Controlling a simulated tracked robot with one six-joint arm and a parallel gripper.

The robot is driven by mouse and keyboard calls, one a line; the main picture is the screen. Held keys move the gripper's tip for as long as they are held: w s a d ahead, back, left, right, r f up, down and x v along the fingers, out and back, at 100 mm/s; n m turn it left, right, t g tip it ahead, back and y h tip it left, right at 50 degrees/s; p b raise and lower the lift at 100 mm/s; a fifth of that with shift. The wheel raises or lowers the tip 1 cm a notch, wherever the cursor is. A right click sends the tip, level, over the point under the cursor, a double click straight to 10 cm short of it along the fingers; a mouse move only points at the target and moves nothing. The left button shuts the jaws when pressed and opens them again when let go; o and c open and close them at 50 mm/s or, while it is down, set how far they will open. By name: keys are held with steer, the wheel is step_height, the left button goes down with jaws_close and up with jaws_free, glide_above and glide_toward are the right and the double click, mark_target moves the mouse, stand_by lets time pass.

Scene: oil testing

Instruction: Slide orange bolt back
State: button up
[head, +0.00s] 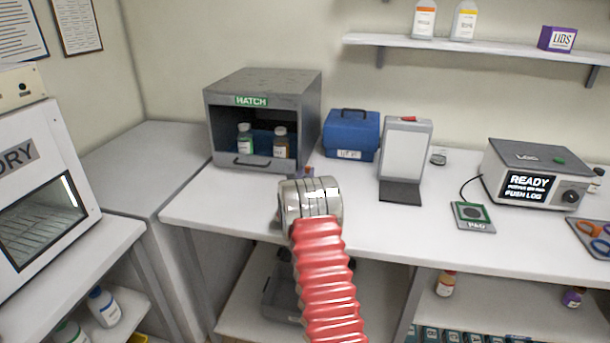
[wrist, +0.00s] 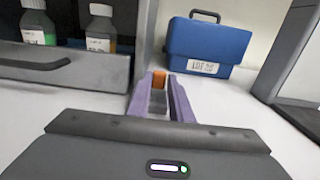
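The orange bolt (wrist: 160,79) shows as a small orange block between the tips of my gripper's purple fingers (wrist: 160,88) in the wrist view. Both fingertips sit close against its sides and no gap shows, so my gripper looks shut on it. The rest of the bolt is hidden. In the head view the fingertips (head: 308,171) are a small purple patch by the lower right front of the grey HATCH cabinet (head: 262,82). My silver wrist and red arm cover the area in front. The cabinet front is open, with a dark handle bar along its bottom.
Two bottles (head: 245,139) stand inside the cabinet. A blue case (head: 351,134) stands close right of my gripper. A white panel stand (head: 405,150) is farther right. The white counter (head: 390,232) is clear in front of these.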

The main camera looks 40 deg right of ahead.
steer(key=o, duration=0.4)
steer(key=shift+s+d, duration=0.15)
steer(key=shift+o, duration=0.2)
steer(key=shift+v, duration=6.9)
